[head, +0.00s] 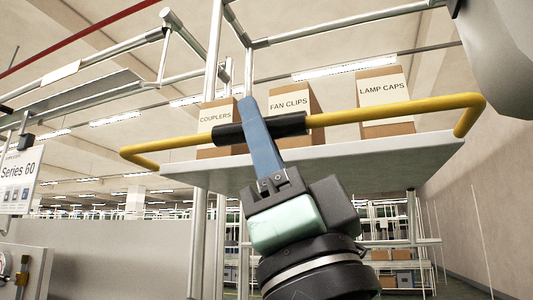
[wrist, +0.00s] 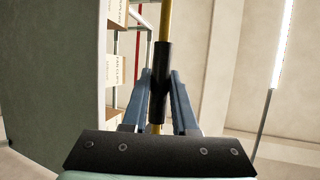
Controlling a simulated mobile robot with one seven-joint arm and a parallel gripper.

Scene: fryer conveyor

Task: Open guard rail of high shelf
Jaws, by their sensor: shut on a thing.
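The guard rail (head: 392,111) is a yellow bar with bent ends. It runs across the front of the high shelf (head: 350,158), above the shelf's board. A black sleeve (head: 230,134) sits around the middle of the rail. My gripper (head: 255,128) reaches up from below with its blue fingers shut on this black sleeve. In the wrist view the sleeve (wrist: 160,85) lies between the two fingers (wrist: 161,100), with the yellow rail (wrist: 165,22) running on beyond it. The far finger is largely hidden in the head view.
Boxes labelled COUPLERS (head: 215,116), FAN CLIPS (head: 290,101) and LAMP CAPS (head: 384,90) stand on the shelf behind the rail. Metal frame tubes (head: 216,50) rise behind and above. A grey panel (head: 110,245) stands at the lower left.

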